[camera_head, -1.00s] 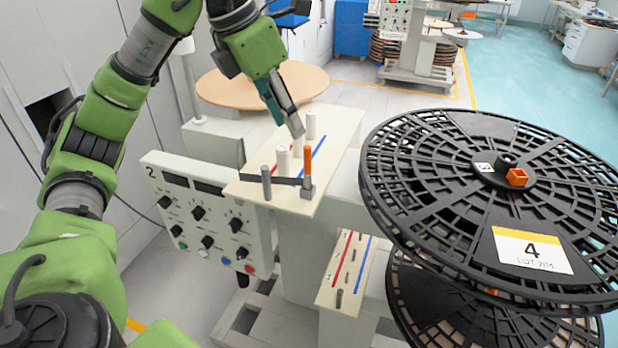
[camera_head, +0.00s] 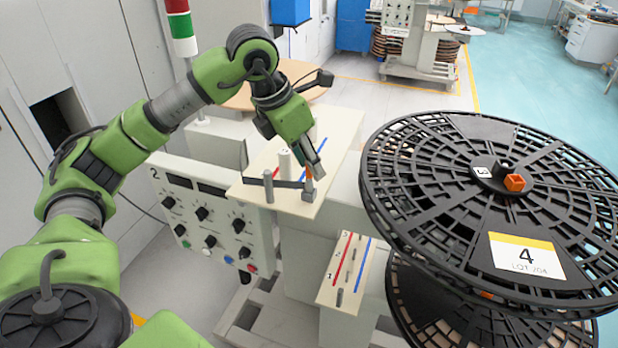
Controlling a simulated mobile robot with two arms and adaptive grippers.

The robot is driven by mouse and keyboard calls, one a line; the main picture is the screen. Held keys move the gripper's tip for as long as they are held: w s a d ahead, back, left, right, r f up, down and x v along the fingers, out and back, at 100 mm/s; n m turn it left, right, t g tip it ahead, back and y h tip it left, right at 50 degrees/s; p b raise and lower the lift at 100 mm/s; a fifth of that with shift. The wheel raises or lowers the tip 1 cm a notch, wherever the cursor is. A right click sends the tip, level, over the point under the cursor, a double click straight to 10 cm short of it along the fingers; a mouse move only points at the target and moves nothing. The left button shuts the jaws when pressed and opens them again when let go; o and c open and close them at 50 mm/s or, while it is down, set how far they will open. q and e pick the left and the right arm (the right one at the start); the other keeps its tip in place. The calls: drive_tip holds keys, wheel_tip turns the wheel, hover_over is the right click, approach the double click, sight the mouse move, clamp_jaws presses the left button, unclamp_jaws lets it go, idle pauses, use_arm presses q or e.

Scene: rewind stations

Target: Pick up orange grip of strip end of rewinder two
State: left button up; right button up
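The orange grip (camera_head: 308,172) stands upright at the end of the dark strip (camera_head: 288,184), on a small grey block (camera_head: 308,194) at the front of rewinder two's cream top plate (camera_head: 333,150). The panel (camera_head: 203,213) beside it bears a "2". My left gripper (camera_head: 317,170) points down at the grip from above, its fingertips overlapping the grip's upper part. The fingers hide most of the grip, and I cannot tell whether they touch it or how far apart they are. My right gripper is not in view.
White posts (camera_head: 285,163) and a grey post (camera_head: 268,187) stand on the plate close to the strip. A lower cream plate (camera_head: 346,272) sits below.

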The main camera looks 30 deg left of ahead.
use_arm(q)
clamp_jaws()
drive_tip(key=shift+r, duration=0.15)
